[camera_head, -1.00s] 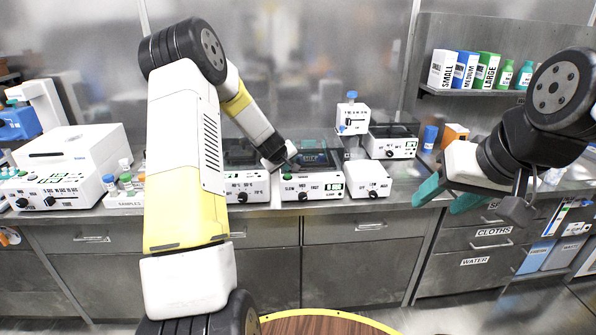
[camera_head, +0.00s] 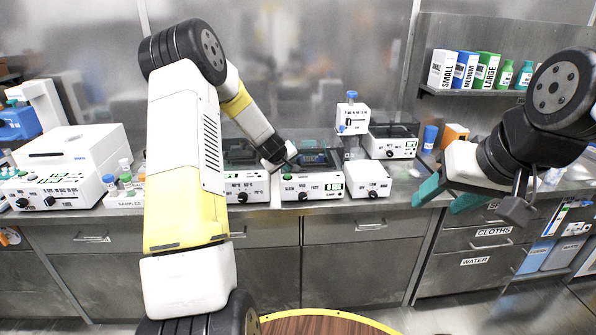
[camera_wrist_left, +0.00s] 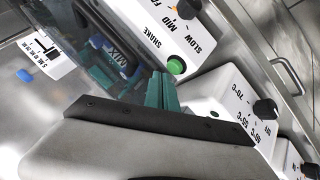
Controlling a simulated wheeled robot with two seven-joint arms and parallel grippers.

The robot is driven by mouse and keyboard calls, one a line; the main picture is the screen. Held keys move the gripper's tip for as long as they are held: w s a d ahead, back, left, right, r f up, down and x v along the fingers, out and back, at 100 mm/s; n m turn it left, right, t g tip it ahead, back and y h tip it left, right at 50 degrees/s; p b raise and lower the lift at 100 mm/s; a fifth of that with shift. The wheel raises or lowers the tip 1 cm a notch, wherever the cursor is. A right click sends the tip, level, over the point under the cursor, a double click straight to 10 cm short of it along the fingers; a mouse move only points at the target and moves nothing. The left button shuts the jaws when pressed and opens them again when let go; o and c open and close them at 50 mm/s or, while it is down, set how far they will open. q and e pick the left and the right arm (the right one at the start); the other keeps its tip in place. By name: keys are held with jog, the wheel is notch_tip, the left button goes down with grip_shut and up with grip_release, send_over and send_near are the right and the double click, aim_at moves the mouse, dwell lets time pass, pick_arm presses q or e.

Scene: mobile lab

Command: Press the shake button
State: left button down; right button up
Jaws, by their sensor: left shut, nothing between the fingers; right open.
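The shaker (camera_head: 312,190) is a white box with a SLOW, MID, FAST dial on its front, standing on the steel bench. Its green button (camera_wrist_left: 176,66) sits beside the word SHAKE in the left wrist view. My left gripper (camera_wrist_left: 162,92) is shut and empty, its teal fingertips close beside the green button. I cannot tell whether they touch it. In the head view the left gripper (camera_head: 287,163) is over the shaker's left front. My right gripper (camera_head: 447,195) is open and empty in front of the bench at the right.
A heater box (camera_head: 247,187) with temperature marks stands left of the shaker. A small white box (camera_head: 367,180) stands to its right. A sample rack (camera_head: 124,200) is farther left. A round wooden table (camera_head: 325,326) is at the bottom.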

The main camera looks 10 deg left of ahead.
aim_at(287, 177)
pick_arm(q)
jog(key=shift+f, duration=0.35)
jog(key=shift+f, duration=0.5)
dwell(0.6)
dwell(0.3)
jog(key=shift+r, duration=0.95)
jog(key=shift+r, duration=2.5)
